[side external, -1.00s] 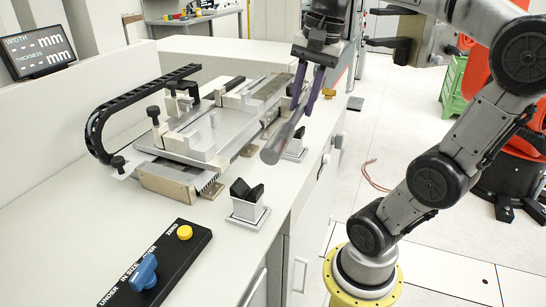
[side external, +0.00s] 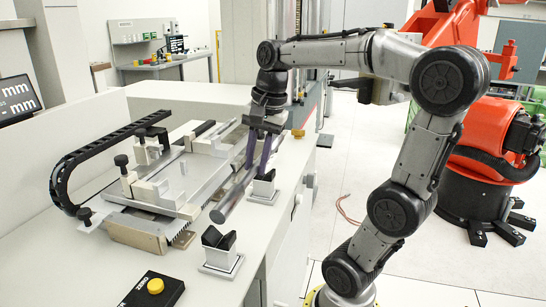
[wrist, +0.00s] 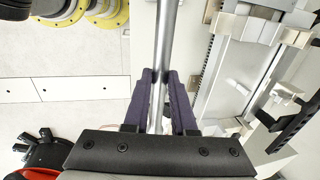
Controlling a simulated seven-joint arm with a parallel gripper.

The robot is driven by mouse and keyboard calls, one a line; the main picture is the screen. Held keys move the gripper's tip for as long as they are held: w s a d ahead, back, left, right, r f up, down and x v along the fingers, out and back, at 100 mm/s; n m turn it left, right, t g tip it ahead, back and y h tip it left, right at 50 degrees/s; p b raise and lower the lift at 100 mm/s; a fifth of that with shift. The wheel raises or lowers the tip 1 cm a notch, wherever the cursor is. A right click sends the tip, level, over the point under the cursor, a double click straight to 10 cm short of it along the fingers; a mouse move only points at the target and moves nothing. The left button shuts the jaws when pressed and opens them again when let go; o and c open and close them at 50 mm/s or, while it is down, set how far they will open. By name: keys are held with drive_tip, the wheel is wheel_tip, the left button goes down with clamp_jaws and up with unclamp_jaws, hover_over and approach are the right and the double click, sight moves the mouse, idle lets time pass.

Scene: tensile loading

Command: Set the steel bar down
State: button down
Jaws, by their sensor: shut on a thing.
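The steel bar (side external: 232,198) is a plain grey round rod, tilted in the side external view with its near end toward the front. It also runs up the middle of the wrist view (wrist: 166,35). My gripper (side external: 255,168) points down, its purple fingers (wrist: 161,103) shut on the bar, one on each side. Two small holders with black V-shaped tops stand on the bench: the near holder (side external: 219,245) and the far holder (side external: 264,188). The near end of the bar shows above the near holder, apart from it. The far holder is beside my fingers; contact there cannot be told.
A flat metal measuring fixture (side external: 165,185) with a black cable chain (side external: 62,180) lies left of the bar. A black panel with a yellow button (side external: 155,286) is at the front. The bench's right edge is close to the holders.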

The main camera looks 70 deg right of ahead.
drive_tip(key=w+d+f, duration=0.1)
drive_tip(key=w+f, duration=0.2)
drive_tip(key=f, duration=0.4)
drive_tip(key=shift+w+d+f, duration=0.35)
drive_tip(key=shift+w+f, duration=0.05)
drive_tip(key=shift+f, duration=0.6)
drive_tip(key=c, duration=0.7)
unclamp_jaws()
drive_tip(key=shift+s+f, duration=0.1)
drive_tip(key=shift+f, duration=0.05)
drive_tip(key=shift+c, duration=0.2)
